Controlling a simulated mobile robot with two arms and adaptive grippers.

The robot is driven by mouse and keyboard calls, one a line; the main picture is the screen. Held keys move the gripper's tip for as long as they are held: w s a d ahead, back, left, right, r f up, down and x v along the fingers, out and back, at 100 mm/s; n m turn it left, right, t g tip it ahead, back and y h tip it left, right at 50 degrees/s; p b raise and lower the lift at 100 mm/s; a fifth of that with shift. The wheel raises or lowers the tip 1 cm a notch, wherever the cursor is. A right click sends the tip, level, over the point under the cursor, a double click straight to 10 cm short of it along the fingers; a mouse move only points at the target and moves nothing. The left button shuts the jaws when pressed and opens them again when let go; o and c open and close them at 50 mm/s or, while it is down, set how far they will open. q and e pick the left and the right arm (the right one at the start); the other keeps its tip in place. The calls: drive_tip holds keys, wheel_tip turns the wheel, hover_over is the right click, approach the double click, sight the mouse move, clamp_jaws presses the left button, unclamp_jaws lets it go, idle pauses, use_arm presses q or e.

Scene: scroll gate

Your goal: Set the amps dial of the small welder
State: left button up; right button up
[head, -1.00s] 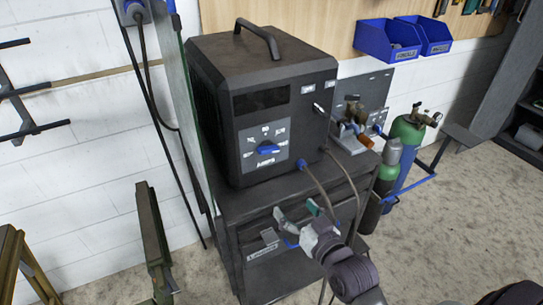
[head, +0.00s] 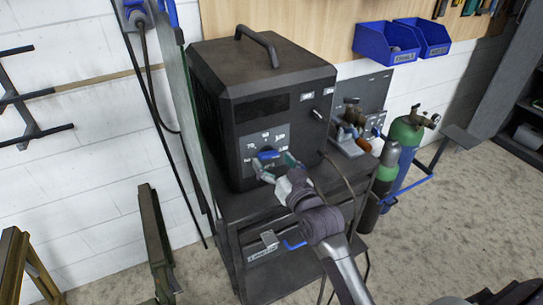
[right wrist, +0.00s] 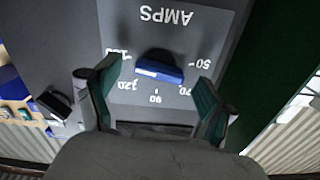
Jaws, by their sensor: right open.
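The small welder (head: 215,110) is a dark box with a top handle, standing on a cabinet. On its front is a grey amps panel with a blue dial (head: 267,155). In the right wrist view the dial (right wrist: 159,70) sits between number marks, and the AMPS label (right wrist: 166,16) appears upside down. My right gripper (head: 275,166) is in front of the dial, partly covering the panel. In the right wrist view its green-padded fingers (right wrist: 158,100) are apart, one on each side of the dial, with gaps between them and it. My left gripper is not in view.
The dark cabinet (head: 285,275) under the welder has a drawer with a blue handle (head: 294,246). A cable hangs at the welder's right. Gas cylinders (head: 404,145) stand to the right, and blue bins (head: 387,41) hang on the wall behind. A dark beam (head: 155,240) stands at left.

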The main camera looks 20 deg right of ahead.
drive_tip(key=shift+w, duration=0.65)
drive_tip(key=c, duration=1.2)
drive_tip(key=shift+o, duration=0.2)
drive_tip(key=shift+n+p, duration=0.3)
drive_tip(key=shift+n, duration=0.1)
drive_tip(key=n+p, duration=0.1)
drive_tip(key=n, duration=0.2)
drive_tip(key=shift+r+n+p, duration=0.15)
drive_tip(key=shift+n+p, duration=0.25)
drive_tip(key=n+p, duration=0.1)
drive_tip(key=n, duration=0.4)
drive_tip(key=shift+n, duration=0.3)
